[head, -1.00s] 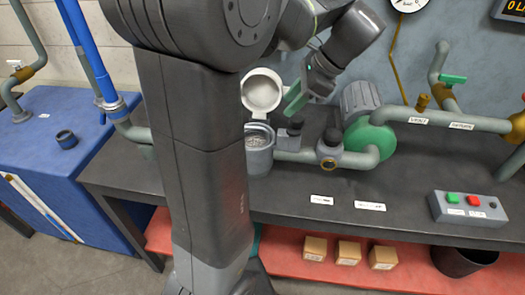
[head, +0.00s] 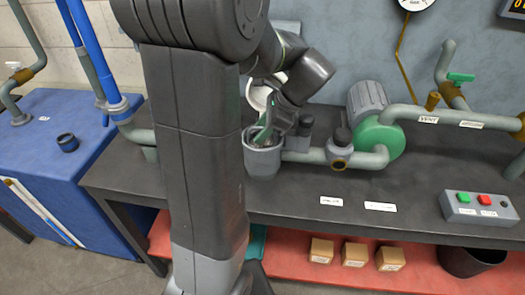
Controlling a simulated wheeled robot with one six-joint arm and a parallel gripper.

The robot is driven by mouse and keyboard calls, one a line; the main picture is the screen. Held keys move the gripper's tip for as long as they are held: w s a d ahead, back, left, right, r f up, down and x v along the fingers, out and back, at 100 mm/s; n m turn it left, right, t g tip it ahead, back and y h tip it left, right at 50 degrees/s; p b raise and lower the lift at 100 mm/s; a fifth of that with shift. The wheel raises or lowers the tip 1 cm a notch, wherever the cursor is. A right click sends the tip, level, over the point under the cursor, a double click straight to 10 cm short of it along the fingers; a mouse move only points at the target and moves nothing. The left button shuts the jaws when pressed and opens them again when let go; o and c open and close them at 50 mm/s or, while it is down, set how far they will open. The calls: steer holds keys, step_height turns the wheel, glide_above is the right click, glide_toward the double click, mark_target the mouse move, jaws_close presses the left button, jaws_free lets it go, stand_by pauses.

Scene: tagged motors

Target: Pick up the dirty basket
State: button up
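The grey strainer housing (head: 262,160) stands on the dark bench with its lid (head: 257,97) swung open, pale inside face showing. The basket sits inside this housing, but now my gripper and the shadow hide nearly all of it, so I cannot make out its rim or dirt.
Pipework with a green pump (head: 375,138) runs right of the housing. A button box (head: 480,208) sits on the bench's right. Small boxes (head: 355,254) lie on the red lower shelf.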

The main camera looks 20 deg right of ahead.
jaws_close()
stand_by(1.4)
